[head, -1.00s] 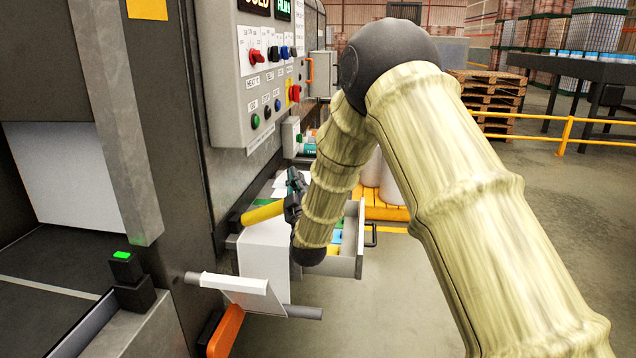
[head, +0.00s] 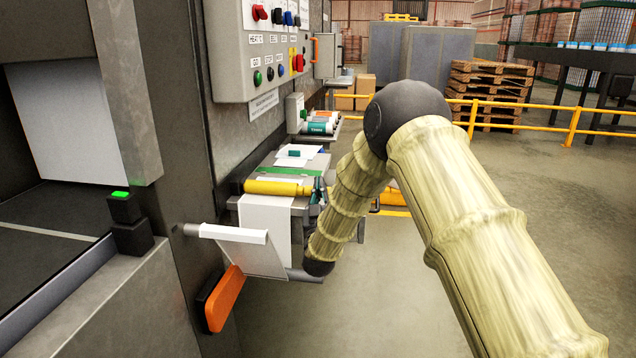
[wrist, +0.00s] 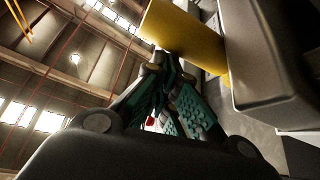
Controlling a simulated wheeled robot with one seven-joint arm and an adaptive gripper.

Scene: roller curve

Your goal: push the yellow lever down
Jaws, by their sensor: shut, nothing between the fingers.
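The yellow lever (head: 278,188) is a thick yellow bar lying nearly level across the machine's front, above a hanging white sheet. My gripper (head: 318,190) is at the lever's right end in the head view, partly hidden by my own arm. In the wrist view the lever (wrist: 185,38) crosses just beyond my fingertips (wrist: 165,68). The teal-padded fingers are closed together with nothing between them. The fingertips are very close to the lever; I cannot tell whether they touch it.
A grey control box (head: 258,50) with knobs hangs above. Rolls (head: 320,126) lie on a shelf behind.

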